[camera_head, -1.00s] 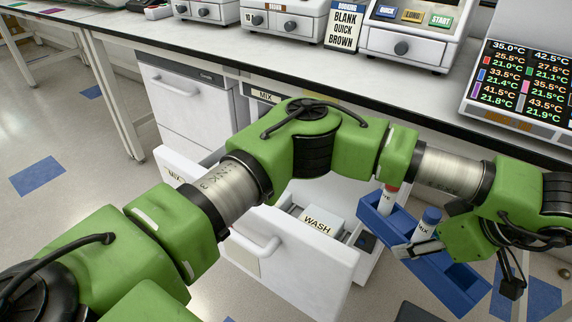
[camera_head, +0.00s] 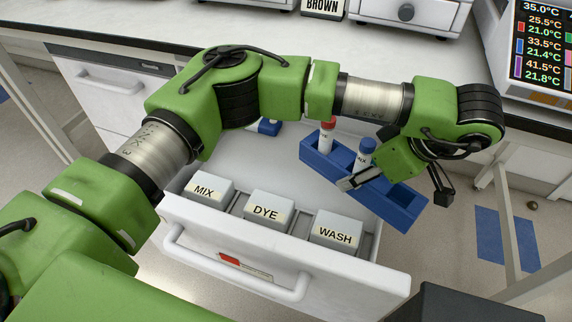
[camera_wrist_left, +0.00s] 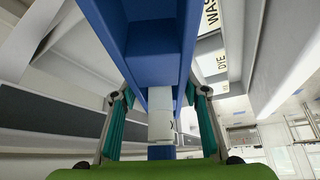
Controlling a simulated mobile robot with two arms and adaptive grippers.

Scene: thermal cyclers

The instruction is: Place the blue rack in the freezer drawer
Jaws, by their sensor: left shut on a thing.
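The blue rack (camera_head: 398,205) hangs tilted in the air in the head view, over the right side of the open freezer drawer (camera_head: 225,240). It carries a red-capped tube (camera_head: 326,140) and a blue-capped tube (camera_head: 364,157). My left gripper (camera_head: 358,180) is shut on the rack near its middle. In the left wrist view the rack (camera_wrist_left: 152,62) runs between the fingers of my left gripper (camera_wrist_left: 160,105). The drawer holds white boxes labelled MIX (camera_head: 208,190), DYE (camera_head: 268,212) and WASH (camera_head: 336,234) along its front. My right gripper is not in view.
A small blue object (camera_head: 268,127) shows behind my arm, deeper in the drawer area. The drawer's middle looks clear behind the labelled boxes. The white bench (camera_head: 300,40) with machines and a temperature display (camera_head: 545,50) stands behind. My left arm hides part of the drawer.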

